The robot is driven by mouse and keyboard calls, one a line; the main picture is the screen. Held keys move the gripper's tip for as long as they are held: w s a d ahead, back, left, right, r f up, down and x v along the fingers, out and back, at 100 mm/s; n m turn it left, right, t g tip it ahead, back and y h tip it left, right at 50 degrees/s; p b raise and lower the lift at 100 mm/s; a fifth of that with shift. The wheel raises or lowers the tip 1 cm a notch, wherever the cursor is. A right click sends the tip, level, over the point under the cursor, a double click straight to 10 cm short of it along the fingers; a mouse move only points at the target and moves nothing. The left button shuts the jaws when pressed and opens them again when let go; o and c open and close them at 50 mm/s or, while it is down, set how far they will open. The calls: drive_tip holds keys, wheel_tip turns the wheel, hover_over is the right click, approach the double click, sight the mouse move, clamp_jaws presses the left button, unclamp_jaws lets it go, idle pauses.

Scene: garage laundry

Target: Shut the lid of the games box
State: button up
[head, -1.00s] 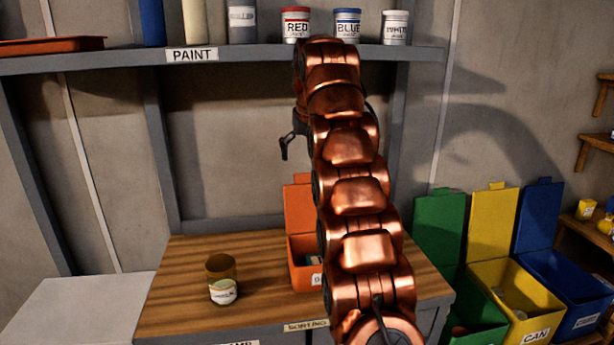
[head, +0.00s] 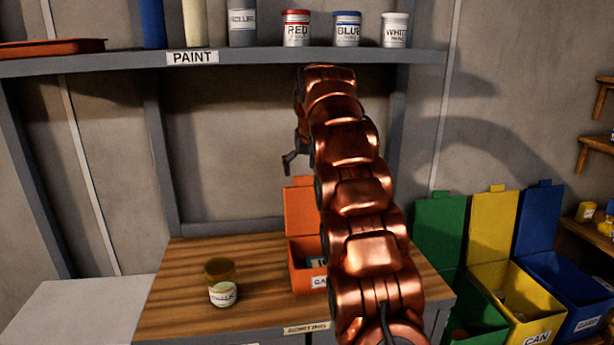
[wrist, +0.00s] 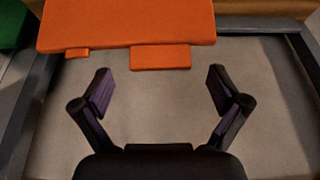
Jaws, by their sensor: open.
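The games box (head: 305,278) is an orange box on the wooden bench, with a partly readable label on its front. Its orange lid (head: 300,208) stands up open at the back, and my arm hides the box's right part. Something dark lies inside the box. My gripper (head: 290,160) shows only partly in the head view, just above the lid's top edge. In the wrist view the lid (wrist: 130,22) fills the top with two tabs on its edge. My gripper (wrist: 160,90) is open and empty there, its fingers apart from the lid's edge.
A paint shelf (head: 250,60) with cans is above. Green (head: 440,225), yellow (head: 492,235) and blue (head: 540,225) open bins stand to the right. The wall is close behind the lid.

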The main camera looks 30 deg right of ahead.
drive_tip(key=shift+x, duration=1.15)
drive_tip(key=c, duration=1.7)
